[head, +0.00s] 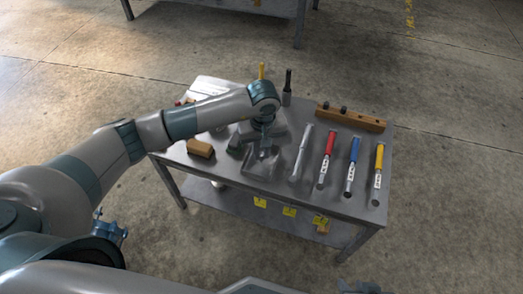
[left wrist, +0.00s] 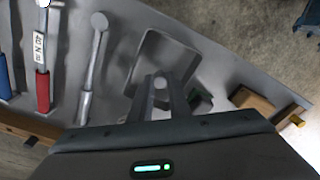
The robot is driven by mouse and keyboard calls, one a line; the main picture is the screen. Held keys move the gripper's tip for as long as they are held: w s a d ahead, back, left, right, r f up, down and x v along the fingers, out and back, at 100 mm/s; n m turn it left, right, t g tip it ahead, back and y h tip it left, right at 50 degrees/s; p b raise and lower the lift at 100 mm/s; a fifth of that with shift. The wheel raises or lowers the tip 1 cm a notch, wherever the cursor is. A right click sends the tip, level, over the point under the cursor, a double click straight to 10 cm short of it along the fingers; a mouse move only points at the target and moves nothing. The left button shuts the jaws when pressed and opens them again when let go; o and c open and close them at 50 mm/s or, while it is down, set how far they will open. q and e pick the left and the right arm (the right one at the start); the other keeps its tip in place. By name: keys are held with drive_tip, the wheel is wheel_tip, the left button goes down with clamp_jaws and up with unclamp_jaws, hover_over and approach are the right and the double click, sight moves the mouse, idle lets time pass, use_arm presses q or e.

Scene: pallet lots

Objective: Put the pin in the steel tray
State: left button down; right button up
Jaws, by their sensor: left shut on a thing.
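The steel tray (head: 262,170) is a small grey square dish near the front edge of the workbench, left of the row of tools. It also shows in the left wrist view (left wrist: 165,55). My left gripper (head: 264,152) is over the tray, pointing down. In the left wrist view its fingers (left wrist: 160,95) are shut on the pin (left wrist: 160,83), whose pale round end shows between the fingertips in front of the tray. The pin's height above the tray floor is hard to tell. My right gripper (head: 362,287) is cut off at the bottom edge of the head view.
Right of the tray lie a grey wrench (head: 302,152) and tools with red (head: 328,150), blue (head: 353,155) and yellow (head: 378,162) handles. A wooden rack (head: 350,118) lies behind them. A wooden block (head: 200,148) sits left; upright tools stand behind.

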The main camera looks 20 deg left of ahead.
use_arm(q)
drive_tip(key=shift+f, duration=0.1)
drive_tip(key=c, duration=1.7)
unclamp_jaws()
drive_tip(key=shift+o, duration=0.2)
wheel_tip(320, 180, up, 12)
drive_tip(key=shift+s+d, duration=0.2)
drive_tip(key=shift+s, duration=0.1)
